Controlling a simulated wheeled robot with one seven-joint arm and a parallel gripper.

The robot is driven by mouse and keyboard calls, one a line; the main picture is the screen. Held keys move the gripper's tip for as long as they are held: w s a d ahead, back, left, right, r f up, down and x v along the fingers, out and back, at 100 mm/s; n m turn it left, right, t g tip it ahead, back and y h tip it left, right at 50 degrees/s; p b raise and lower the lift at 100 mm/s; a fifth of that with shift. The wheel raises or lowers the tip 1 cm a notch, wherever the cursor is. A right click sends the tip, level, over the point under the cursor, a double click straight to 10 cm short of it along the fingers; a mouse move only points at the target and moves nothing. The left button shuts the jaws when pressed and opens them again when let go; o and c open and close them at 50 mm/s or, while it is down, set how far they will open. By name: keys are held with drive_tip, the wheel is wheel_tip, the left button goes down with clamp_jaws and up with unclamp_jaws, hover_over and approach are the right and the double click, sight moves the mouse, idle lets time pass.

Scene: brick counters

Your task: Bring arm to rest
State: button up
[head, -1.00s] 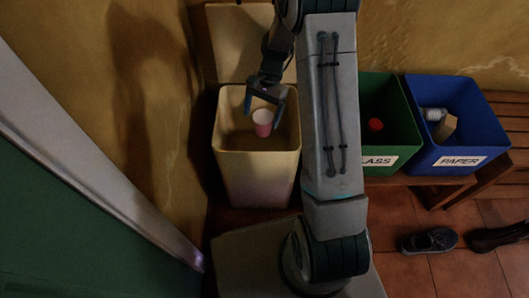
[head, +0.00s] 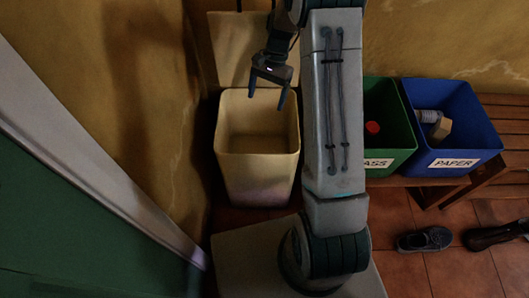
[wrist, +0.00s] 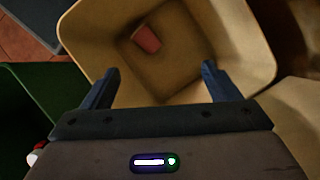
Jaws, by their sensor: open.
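My gripper (head: 268,94) is open and empty above the rear part of an open cream bin (head: 257,178) in the head view. My arm stands upright to the right of the bin. In the wrist view my two fingers (wrist: 160,88) are spread apart over the bin's opening. A pink cup (wrist: 147,39) lies tilted inside the bin (wrist: 247,14), apart from the fingers. The cup is hidden by the bin's front wall in the head view.
A green GLASS bin (head: 402,150) with a red item and a blue PAPER bin (head: 490,135) stand on a wooden bench (head: 508,112) to the right. Shoes (head: 425,239) lie on the tiled floor. A door (head: 70,220) is at left.

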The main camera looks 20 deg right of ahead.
idle(0.3)
drive_tip(key=s+r+n+t+h+p, duration=0.1)
drive_tip(key=s+r+p, duration=0.6)
drive_tip(key=r, duration=0.8)
drive_tip(key=s+r+n+t+h+p, duration=0.1)
drive_tip(key=s+r+n+t+p, duration=0.2)
drive_tip(key=r+p, duration=1)
drive_tip(key=s+a+r+n+t+h+p, duration=0.1)
drive_tip(key=s+r+n+p, duration=0.3)
drive_tip(key=s+r+p, duration=0.7)
wheel_tip(320, 180, up, 8)
drive_tip(key=shift+s+n+t, duration=0.4)
drive_tip(key=shift+s+t, duration=0.1)
drive_tip(key=shift+s, duration=0.3)
